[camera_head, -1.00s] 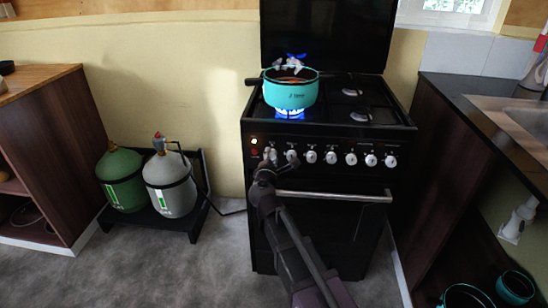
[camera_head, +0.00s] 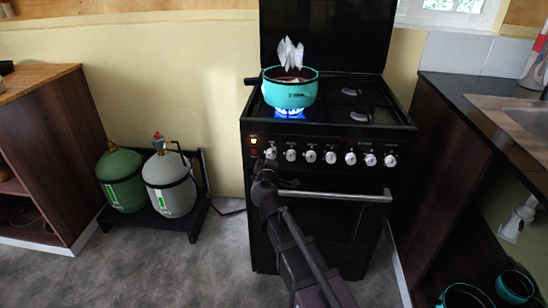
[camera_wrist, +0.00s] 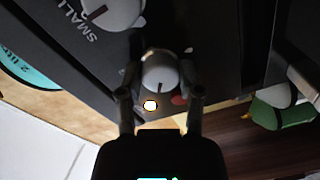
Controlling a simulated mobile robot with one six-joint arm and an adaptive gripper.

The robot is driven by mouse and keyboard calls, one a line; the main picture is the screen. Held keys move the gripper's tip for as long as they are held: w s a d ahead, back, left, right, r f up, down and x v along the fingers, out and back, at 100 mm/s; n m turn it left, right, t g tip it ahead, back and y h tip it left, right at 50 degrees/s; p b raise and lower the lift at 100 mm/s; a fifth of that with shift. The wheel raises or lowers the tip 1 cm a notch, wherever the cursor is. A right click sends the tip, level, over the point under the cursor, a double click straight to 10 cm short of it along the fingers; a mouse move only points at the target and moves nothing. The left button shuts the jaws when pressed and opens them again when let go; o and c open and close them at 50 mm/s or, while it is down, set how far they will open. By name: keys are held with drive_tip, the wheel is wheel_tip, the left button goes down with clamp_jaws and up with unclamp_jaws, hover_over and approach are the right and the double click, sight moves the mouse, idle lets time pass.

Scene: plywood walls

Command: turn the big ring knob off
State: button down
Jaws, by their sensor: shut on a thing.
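A black stove carries a row of white knobs on its front panel. My gripper (camera_head: 265,170) is at the leftmost knob (camera_head: 271,153), beside a small lit lamp. In the wrist view, my gripper's two fingers (camera_wrist: 160,82) are shut on the sides of this white knob (camera_wrist: 158,68). Its own label cannot be read. A neighbouring knob (camera_wrist: 113,12) has the word SMALL by it. A turquoise pot (camera_head: 290,92) stands on the front left burner, with a blue flame (camera_head: 289,112) under it.
An oven handle (camera_head: 340,196) runs below the knobs, close to my arm. Green (camera_head: 122,178) and grey (camera_head: 170,182) gas bottles stand on a black rack at the left. A dark counter with a sink (camera_head: 525,125) is at the right.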

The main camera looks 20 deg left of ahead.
drive_tip(key=m, duration=0.5)
drive_tip(key=shift+w+d+m, duration=0.1)
drive_tip(key=shift+m, duration=0.2)
drive_tip(key=m, duration=0.5)
drive_tip(key=shift+m+b, duration=0.3)
drive_tip(key=shift+b, duration=0.05)
drive_tip(key=shift+c, duration=1.3)
unclamp_jaws()
drive_tip(key=shift+s, duration=0.2)
drive_tip(key=v, duration=1.1)
drive_tip(key=shift+s+d+f, duration=0.2)
drive_tip(key=shift+s, duration=0.1)
